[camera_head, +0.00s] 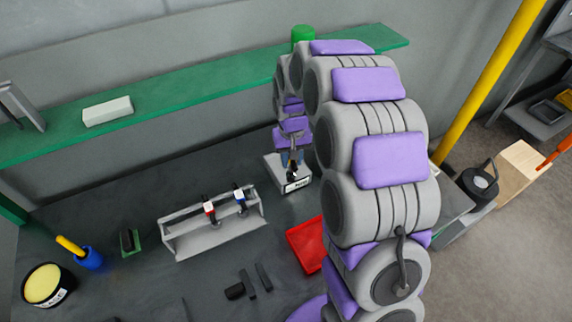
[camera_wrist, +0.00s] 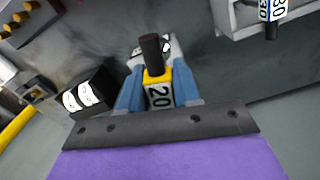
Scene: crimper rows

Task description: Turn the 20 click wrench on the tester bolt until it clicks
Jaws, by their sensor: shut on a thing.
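The 20 click wrench (camera_wrist: 158,93) has a yellow band marked 20 and a dark handle end. My gripper (camera_wrist: 157,88) is shut on it, with a blue finger on each side of the band. In the head view my gripper (camera_head: 292,158) is over the tester (camera_head: 293,184), a small pale box with a labelled front, at the back of the bench. A pale part shows behind the handle in the wrist view. The tester bolt is hidden, and I cannot tell how the wrench is seated on it.
A grey rack (camera_head: 215,237) holds a red-banded wrench (camera_head: 209,208) and a blue-banded wrench (camera_head: 240,200), left of the tester. A red tray (camera_head: 306,245) lies in front. A green shelf (camera_head: 190,95) runs behind. Dark pieces lie on the bench (camera_head: 150,290).

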